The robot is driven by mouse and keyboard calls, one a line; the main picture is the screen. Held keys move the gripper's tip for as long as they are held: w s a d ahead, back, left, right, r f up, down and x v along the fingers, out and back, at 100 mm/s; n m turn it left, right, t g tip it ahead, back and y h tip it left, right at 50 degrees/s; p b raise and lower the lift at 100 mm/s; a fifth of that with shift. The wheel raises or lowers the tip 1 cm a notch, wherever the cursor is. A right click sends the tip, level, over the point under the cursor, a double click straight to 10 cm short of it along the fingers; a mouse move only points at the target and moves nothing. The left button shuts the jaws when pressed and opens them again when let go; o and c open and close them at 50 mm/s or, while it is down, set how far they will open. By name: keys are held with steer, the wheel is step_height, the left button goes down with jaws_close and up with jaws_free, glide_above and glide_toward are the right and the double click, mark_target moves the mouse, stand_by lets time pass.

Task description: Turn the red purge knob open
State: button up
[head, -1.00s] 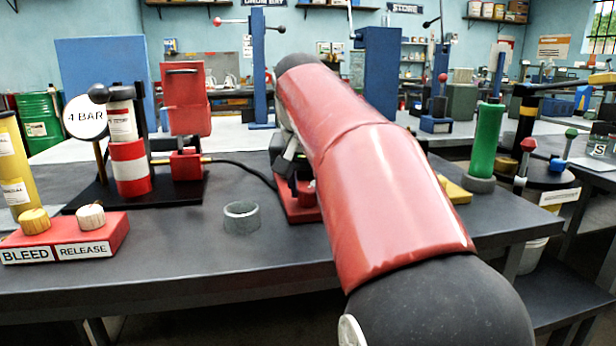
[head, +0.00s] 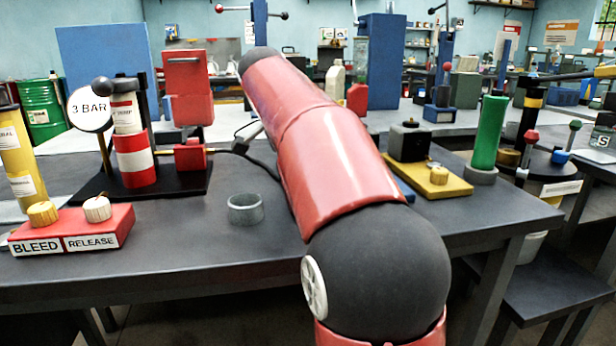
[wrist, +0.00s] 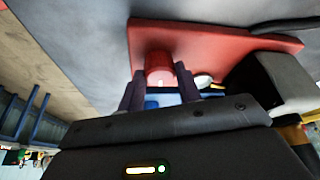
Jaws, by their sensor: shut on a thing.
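The red purge knob (wrist: 160,66) shows in the wrist view, standing on a red base plate (wrist: 225,47). It has a small pale mark on its near side. The two dark fingers of my gripper (wrist: 160,88) are on either side of the knob and shut on it. In the head view my red arm covers the knob and its plate, and the fingers cannot be made out. A round sign (head: 89,107) at the left of the bench reads 3 BAR.
A grey ring (head: 245,209) stands on the dark bench. A red block labelled BLEED and RELEASE (head: 120,222) is at the front left. A yellow-based device (head: 445,185) and a green cylinder (head: 488,132) stand right of my arm. A dark hose (head: 262,165) runs behind the ring.

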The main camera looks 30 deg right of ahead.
steer(key=shift+m+g, duration=0.4)
steer(key=shift+m, duration=0.4)
steer(key=o, duration=1)
